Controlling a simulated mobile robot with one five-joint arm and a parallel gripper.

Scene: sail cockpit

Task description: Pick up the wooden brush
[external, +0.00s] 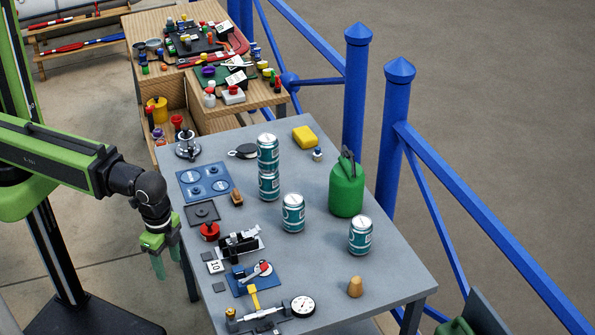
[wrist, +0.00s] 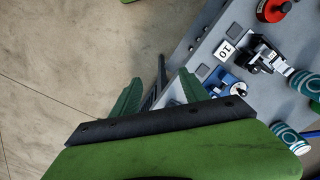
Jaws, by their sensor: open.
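A small brown wooden block-like piece, which looks like the wooden brush (external: 236,197), lies on the grey table (external: 330,262) in the external view, right of a blue plate with round discs. I cannot make out its bristles. It does not show in the wrist view. My gripper (external: 168,262) hangs beside the table's left edge, pointing down, left of and nearer the camera than the brush. In the wrist view my gripper (wrist: 157,88) is open, with nothing between its green fingers and floor beyond them.
Several teal cans (external: 292,213), two stacked, and a green jug (external: 346,188) stand on the table. A red knob (external: 210,231), a black-and-silver fitting (external: 239,244) and a dial gauge (external: 303,307) crowd its left side. Blue railings (external: 392,150) run behind.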

